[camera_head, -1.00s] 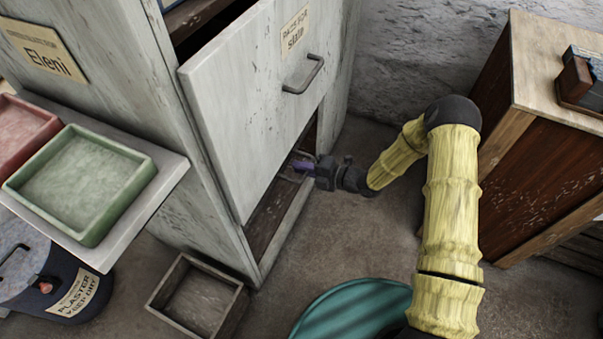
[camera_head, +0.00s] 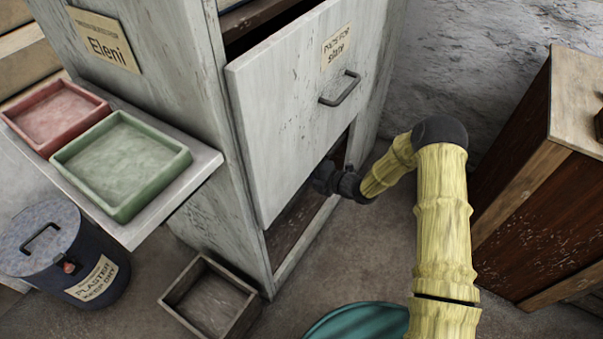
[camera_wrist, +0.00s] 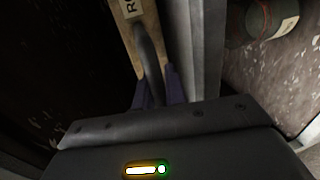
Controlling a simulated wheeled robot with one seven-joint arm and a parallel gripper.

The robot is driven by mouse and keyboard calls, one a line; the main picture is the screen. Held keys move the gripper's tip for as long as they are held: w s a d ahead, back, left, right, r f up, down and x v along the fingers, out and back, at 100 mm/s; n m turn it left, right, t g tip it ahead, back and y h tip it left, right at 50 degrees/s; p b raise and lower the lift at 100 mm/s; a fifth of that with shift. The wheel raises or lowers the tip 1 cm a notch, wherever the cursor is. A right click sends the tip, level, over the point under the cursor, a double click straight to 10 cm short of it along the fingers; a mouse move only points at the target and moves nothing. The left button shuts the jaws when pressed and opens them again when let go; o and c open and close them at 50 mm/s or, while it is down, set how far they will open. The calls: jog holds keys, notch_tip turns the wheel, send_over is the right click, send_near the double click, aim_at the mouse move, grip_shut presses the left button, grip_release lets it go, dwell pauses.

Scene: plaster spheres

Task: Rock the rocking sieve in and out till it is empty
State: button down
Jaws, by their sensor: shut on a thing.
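In the wrist view, my gripper (camera_wrist: 159,88) is shut on a grey curved handle (camera_wrist: 148,55). The handle is fixed to a light wooden front (camera_wrist: 128,35) with a partly visible label starting with "R". This looks like the rocking sieve; its body and contents are hidden. In the head view, my gripper's wrist end (camera_head: 325,178) reaches into the low opening of the pale cabinet (camera_head: 222,130). Its fingers are hidden there behind the hanging drawer front.
The drawer front (camera_head: 285,125) labelled "slate" juts out above my gripper. A wooden box (camera_head: 235,320) stands on the floor by the cabinet. Green (camera_head: 180,170) and red (camera_head: 98,108) trays sit on a shelf, with a plaster bin (camera_head: 110,265) below. A dark wooden cabinet (camera_head: 535,215) stands right.

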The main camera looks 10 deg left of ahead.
jog(key=shift+w+a+r, duration=0.15)
jog(key=shift+a, duration=0.05)
jog(key=c, duration=1.5)
grip_release()
jog(key=shift+o, duration=0.2)
jog(key=p+v, duration=0.5)
jog(key=v, duration=1.2)
jog(key=shift+d, duration=0.2)
